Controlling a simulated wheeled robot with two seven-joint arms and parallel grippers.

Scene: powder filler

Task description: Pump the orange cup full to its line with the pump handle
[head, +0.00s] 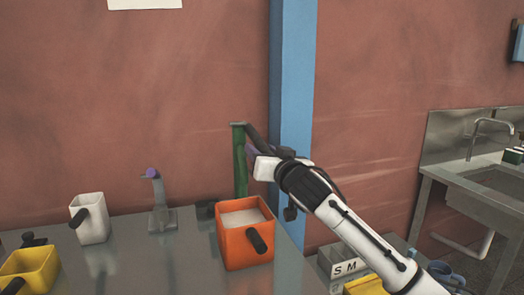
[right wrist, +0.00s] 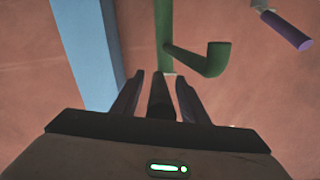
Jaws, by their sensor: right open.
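The orange cup (head: 246,251) stands upright on the metal table, in front of the green pump post (head: 240,170), with its black handle facing me. Pale powder shows inside it below the rim; I cannot make out its line. The dark pump handle (head: 254,136) slopes down from the top of the post. My right gripper (head: 255,151) is at this handle. In the right wrist view, the open fingers (right wrist: 160,80) stand on either side of the dark pump handle (right wrist: 160,97), with gaps. The green spout (right wrist: 215,60) also shows there. My left gripper is out of view.
A white cup (head: 91,218), a grey dispenser with a purple tip (head: 158,203) and a yellow cup (head: 30,268) stand left of the orange cup. A blue post (head: 292,80) rises close behind my right gripper. Boxes (head: 345,262) and a sink (head: 490,185) are at right.

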